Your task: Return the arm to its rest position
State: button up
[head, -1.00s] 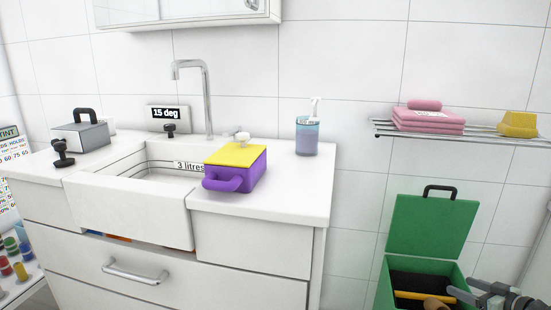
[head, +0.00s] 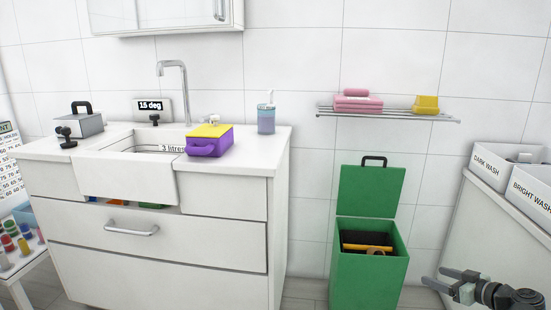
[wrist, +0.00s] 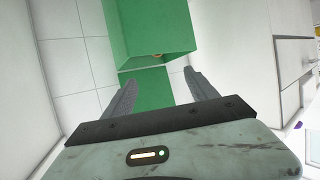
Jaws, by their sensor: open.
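My gripper (head: 449,281) is at the lower right of the head view, to the right of the green bin and apart from it. In the wrist view my gripper (wrist: 158,88) has its two grey fingers spread wide with nothing between them. The green bin (head: 368,280) stands on the floor with its lid raised and holds a yellow-handled item and a brown one. The bin also shows beyond the fingers in the wrist view (wrist: 150,30).
A white sink counter (head: 222,205) with a purple box (head: 208,146) and a soap bottle (head: 266,121) stands at left. A wire shelf (head: 390,114) is on the wall. At right, a white unit (head: 482,215) bears two labelled wash bins (head: 508,167).

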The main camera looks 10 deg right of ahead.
jog(key=w+a+r+n+g+y+p, duration=0.15)
jog(key=w+a, duration=0.35)
jog(key=a, duration=0.5)
jog(key=w+a+n+g+y+p, duration=0.25)
jog(key=w+a, duration=0.25)
jog(key=a, duration=0.6)
jog(key=w+a+r+n+g+y+p, duration=0.1)
jog(key=w+a+n+y+p, duration=0.15)
jog(key=w+a, duration=0.55)
jog(key=s+a+f+g+h+p, duration=0.2)
jog(key=s+a+f+g+h, duration=0.15)
jog(key=a, duration=0.95)
jog(key=s+a+f+g+h+p, duration=0.2)
jog(key=s+a+g, duration=0.25)
jog(key=a, duration=0.75)
jog(key=s+d+f+m+h, duration=0.1)
jog(key=s+d+m+h, duration=0.25)
jog(key=d+m, duration=0.4)
notch_tip(320, 180, up, 38)
jog(key=m+p, duration=0.1)
jog(key=p, duration=3.6)
jog(key=shift+a+f+p, duration=0.25)
jog(key=shift+a+p, duration=0.15)
jog(key=shift+a, duration=0.05)
